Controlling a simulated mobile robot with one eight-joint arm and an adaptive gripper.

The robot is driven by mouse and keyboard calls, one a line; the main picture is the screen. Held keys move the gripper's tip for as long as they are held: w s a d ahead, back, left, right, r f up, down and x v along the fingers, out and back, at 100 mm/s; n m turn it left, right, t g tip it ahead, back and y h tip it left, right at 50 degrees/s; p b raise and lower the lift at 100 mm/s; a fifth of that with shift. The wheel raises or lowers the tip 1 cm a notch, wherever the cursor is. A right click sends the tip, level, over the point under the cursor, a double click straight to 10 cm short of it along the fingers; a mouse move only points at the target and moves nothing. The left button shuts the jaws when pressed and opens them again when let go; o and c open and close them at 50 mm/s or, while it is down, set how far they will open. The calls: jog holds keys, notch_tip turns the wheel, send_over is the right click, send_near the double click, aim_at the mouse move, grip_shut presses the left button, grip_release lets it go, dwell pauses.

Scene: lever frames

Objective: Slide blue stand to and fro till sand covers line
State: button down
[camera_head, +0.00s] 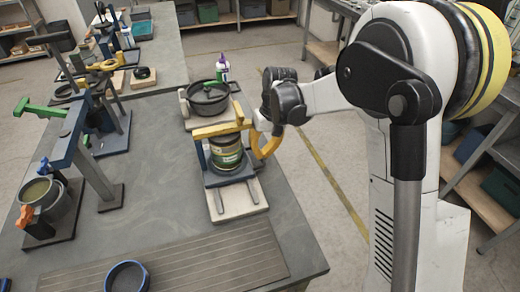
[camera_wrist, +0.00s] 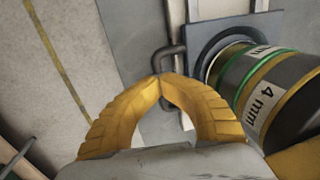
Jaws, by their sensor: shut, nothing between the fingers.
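The blue stand (camera_head: 229,176) is a flat plate on a pale board with metal rails, on the grey bench. It carries a banded sieve stack or jar (camera_head: 226,153). In the wrist view this stack (camera_wrist: 262,88) has a green band and "4 mm" labels. A dark loop handle (camera_wrist: 167,52) sticks out beside the blue plate (camera_wrist: 230,30). My gripper (camera_head: 262,155) is at the stand's right side, its yellow fingers shut tip to tip. In the wrist view its tips (camera_wrist: 158,80) are at the handle; I cannot tell if they touch. No sand or line can be made out.
A yellow bar (camera_head: 222,128) spans above the stack. A dark pan (camera_head: 208,98) and a purple-capped bottle (camera_head: 222,68) stand behind. A blue lever frame (camera_head: 80,150) is at left, and a blue ring (camera_head: 127,276) in front. The bench's middle left is clear.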

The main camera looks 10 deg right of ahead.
jog(key=s, duration=0.3)
jog(key=s+d, duration=0.1)
jog(key=s, duration=0.2)
jog(key=shift+d, duration=0.1)
jog(key=c, duration=2)
grip_release()
jog(key=shift+c, duration=0.2)
jog(key=o, duration=0.5)
jog(key=shift+o, duration=0.3)
jog(key=shift+r, duration=0.1)
notch_tip(320, 180, up, 12)
jog(key=d, duration=0.2)
jog(key=shift+w+f, duration=0.2)
jog(key=shift+w, duration=0.05)
